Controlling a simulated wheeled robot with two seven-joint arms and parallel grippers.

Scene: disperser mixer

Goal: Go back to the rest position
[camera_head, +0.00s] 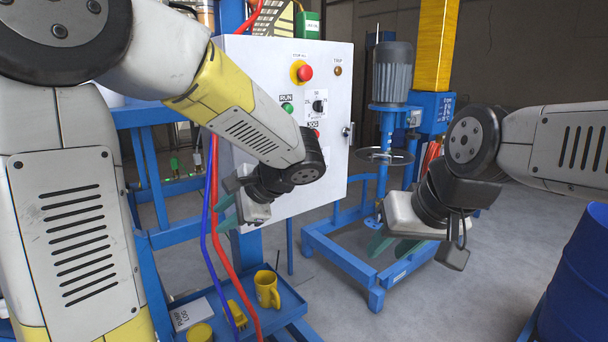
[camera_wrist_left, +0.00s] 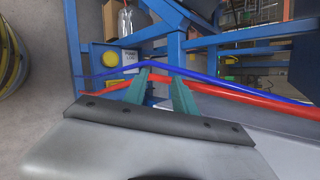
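My left gripper (camera_head: 224,210) hangs in front of the lower part of the white control panel (camera_head: 325,165), near the red and blue hoses. In the left wrist view its two green fingers (camera_wrist_left: 160,82) stand apart with nothing between them, and the hoses pass behind the fingertips. My right gripper (camera_head: 390,246) is in front of the blue mixer stand (camera_head: 345,262), pointing down and left. Its green fingers appear apart and hold nothing that I can see.
A blue shelf with a yellow mug (camera_head: 267,289) is below my left gripper. The red hose (camera_head: 222,265) and blue hose (camera_head: 206,235) hang beside it. The mixer's disc (camera_head: 385,157) stands behind my right gripper. A blue drum (camera_head: 578,285) is at the far right.

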